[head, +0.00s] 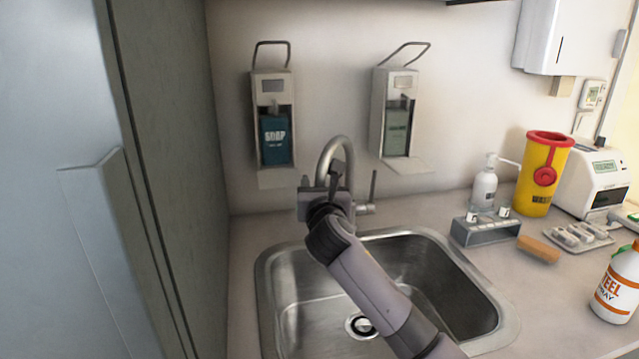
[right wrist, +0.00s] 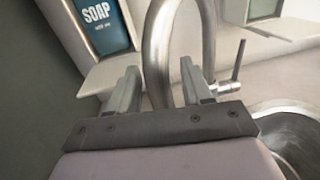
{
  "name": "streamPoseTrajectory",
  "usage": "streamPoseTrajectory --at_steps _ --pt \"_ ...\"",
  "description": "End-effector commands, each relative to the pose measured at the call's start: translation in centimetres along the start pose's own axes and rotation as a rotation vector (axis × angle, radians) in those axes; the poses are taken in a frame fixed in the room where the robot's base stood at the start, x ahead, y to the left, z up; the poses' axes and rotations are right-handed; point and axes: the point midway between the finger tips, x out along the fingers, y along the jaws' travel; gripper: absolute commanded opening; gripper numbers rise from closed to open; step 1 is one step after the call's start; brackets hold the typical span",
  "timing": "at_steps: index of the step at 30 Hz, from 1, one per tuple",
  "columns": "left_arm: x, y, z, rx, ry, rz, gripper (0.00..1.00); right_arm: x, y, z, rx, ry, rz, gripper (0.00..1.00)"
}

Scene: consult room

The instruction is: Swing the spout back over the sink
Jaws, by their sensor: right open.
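The tap's curved metal spout (head: 338,143) rises behind the sink (head: 488,291), by the back wall. Its lower part is hidden behind my right gripper in the head view. My right gripper (head: 322,183) is at the tap, over the back of the basin. In the right wrist view its two fingers (right wrist: 160,88) are spread, and one limb of the spout (right wrist: 156,65) shows between them. I cannot tell whether they touch it. The tap's lever (head: 373,187) stands up just right of the gripper. My left gripper is not in view.
Soap (head: 276,137) and a second dispenser (head: 396,130) hang on the wall above. A tall grey cabinet (head: 165,120) closes the left side.

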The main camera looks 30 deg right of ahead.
Motion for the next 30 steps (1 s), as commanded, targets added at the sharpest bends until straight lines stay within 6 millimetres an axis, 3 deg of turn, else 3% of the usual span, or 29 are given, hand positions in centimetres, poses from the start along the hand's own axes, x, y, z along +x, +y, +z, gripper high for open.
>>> streamPoseTrajectory --at_steps 13,14,18,30 --pt "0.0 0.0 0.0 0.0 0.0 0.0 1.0 0.8 0.0 0.0 0.0 0.0 0.001 0.5" --pt "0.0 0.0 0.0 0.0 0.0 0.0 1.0 0.8 0.0 0.0 0.0 0.0 0.001 0.43" --pt "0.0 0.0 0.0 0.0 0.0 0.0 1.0 0.8 0.0 0.0 0.0 0.0 0.0 0.0" --pt "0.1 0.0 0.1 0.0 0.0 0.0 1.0 1.4 0.1 0.0 -0.001 0.0 -0.001 0.0"
